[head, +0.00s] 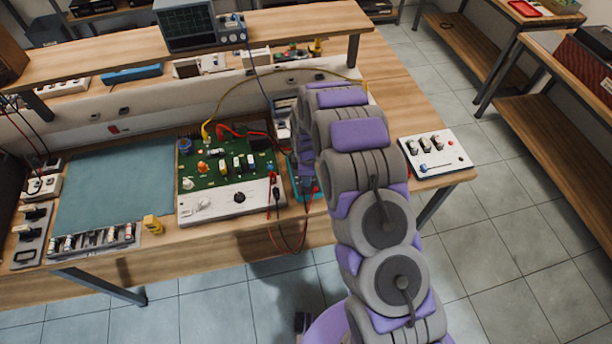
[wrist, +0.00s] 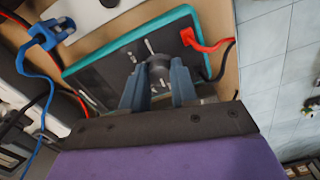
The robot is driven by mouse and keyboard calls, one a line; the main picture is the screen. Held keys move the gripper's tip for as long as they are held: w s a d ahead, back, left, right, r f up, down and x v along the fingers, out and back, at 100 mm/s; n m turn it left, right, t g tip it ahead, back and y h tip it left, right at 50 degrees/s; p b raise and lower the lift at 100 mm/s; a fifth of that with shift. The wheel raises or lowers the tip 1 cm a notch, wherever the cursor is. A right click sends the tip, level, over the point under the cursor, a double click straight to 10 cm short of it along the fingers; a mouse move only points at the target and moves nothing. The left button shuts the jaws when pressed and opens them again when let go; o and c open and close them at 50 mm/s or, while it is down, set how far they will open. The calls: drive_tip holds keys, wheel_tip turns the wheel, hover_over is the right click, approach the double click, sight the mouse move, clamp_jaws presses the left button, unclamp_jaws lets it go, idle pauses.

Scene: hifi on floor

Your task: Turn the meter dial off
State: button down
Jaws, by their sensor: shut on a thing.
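The meter (wrist: 112,72) has a dark face and a teal rim, and lies tilted across the wrist view. Its round grey dial (wrist: 158,66) sits between the fingertips of my gripper (wrist: 160,82), which is shut on it. The dial's exact pointer setting is hard to read. In the head view, only part of the meter (head: 292,188) shows, with its teal edge beside my arm. My arm hides the rest of the meter and my gripper there.
Red and black leads plug into the meter's end, with a blue clip (wrist: 50,33) nearby. A green circuit board (head: 222,162) stands left of the meter. A white switch box (head: 436,152) sits at the bench's right end. An overhead shelf (head: 120,48) spans the back.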

drive_tip(key=shift+n, duration=0.4)
drive_tip(key=c, duration=0.9)
unclamp_jaws()
drive_tip(key=shift+o, duration=0.2)
drive_tip(key=shift+r, duration=0.1)
wheel_tip(320, 180, up, 17)
drive_tip(key=shift+p, duration=0.45)
drive_tip(key=shift+r, duration=0.15)
